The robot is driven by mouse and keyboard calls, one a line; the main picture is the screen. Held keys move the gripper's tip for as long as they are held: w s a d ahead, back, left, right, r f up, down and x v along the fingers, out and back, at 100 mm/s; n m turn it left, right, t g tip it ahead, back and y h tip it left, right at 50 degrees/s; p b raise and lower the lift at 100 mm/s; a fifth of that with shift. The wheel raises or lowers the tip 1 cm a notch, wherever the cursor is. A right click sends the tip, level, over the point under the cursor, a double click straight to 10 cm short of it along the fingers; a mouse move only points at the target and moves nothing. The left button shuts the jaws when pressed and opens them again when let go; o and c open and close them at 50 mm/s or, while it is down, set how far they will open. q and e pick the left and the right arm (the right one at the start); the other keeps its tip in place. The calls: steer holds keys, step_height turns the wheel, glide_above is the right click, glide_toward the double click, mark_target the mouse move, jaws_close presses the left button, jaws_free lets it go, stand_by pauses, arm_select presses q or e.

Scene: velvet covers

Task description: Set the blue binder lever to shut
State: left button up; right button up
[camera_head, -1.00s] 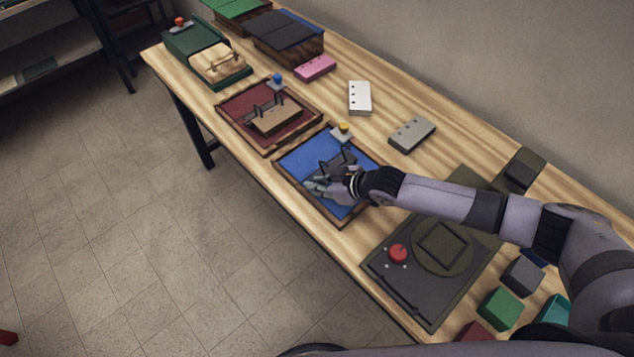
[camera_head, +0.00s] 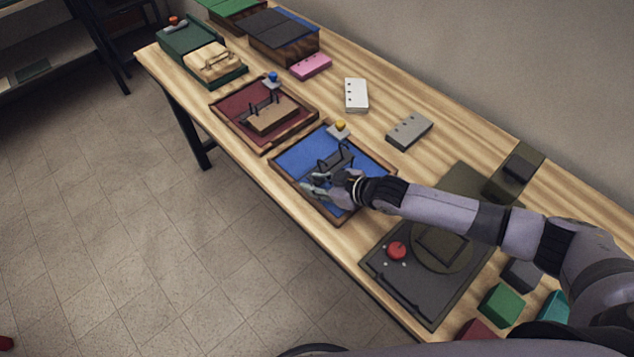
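The blue binder (camera_head: 297,155) lies open in its wooden frame on the bench, near the middle of the view. My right gripper (camera_head: 314,185) is low over the near half of the blue binder, beside the dark metal parts. Its fingers look parted with nothing between them. The gripper and wrist hide part of the binder, and I cannot tell whether they touch it or how the lever is set. My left gripper is not in view.
A red binder (camera_head: 235,107) with a blue knob lies farther left along the bench. A white block (camera_head: 356,95), a grey block (camera_head: 410,130) and a pink block (camera_head: 311,66) lie behind. A dark panel with a red knob (camera_head: 397,251) is at the near right.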

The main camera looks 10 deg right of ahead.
steer(key=shift+o, duration=0.8)
steer(key=v, duration=1.2)
